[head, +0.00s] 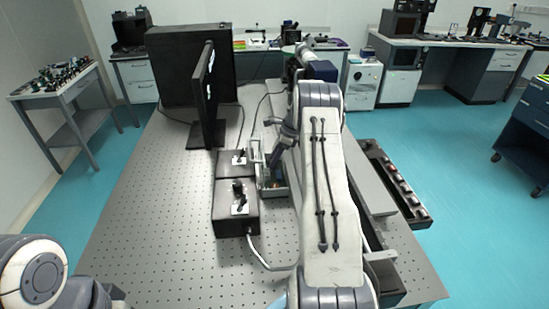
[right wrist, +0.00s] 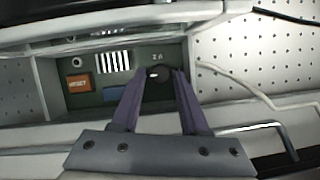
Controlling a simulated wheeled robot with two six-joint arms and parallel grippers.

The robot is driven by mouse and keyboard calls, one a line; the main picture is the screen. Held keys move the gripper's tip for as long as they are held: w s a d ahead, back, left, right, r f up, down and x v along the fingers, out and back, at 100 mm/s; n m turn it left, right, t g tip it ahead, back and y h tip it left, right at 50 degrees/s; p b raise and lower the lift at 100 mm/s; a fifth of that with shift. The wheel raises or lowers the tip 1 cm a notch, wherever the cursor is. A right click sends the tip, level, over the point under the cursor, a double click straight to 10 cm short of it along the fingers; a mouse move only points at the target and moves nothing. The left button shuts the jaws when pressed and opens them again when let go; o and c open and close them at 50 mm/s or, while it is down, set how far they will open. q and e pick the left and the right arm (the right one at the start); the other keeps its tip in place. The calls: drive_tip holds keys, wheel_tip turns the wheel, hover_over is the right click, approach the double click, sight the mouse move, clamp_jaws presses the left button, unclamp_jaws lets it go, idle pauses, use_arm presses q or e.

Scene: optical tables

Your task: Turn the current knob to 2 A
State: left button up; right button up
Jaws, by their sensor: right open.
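The current knob (right wrist: 158,75) is a dark round knob with a small white mark, on a dark green panel (right wrist: 90,108) in the right wrist view. A small pale label that looks like "2 A" sits just above it. My right gripper (right wrist: 159,82) is open, with one finger on each side of the knob; I cannot tell whether they touch it. In the head view the right gripper (head: 279,150) is over the instrument (head: 271,191), and my arm hides much of both. My left gripper is not in view; only part of that arm shows at bottom left.
The panel also holds an orange display (right wrist: 80,86), a blue part (right wrist: 110,87) and a striped white patch (right wrist: 113,62). Two black control boxes (head: 226,222) stand left of the instrument on the perforated table (head: 150,220). A monitor (head: 203,100) stands behind them. The table's left side is clear.

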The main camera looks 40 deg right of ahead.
drive_tip(key=shift+f, duration=0.2)
clamp_jaws()
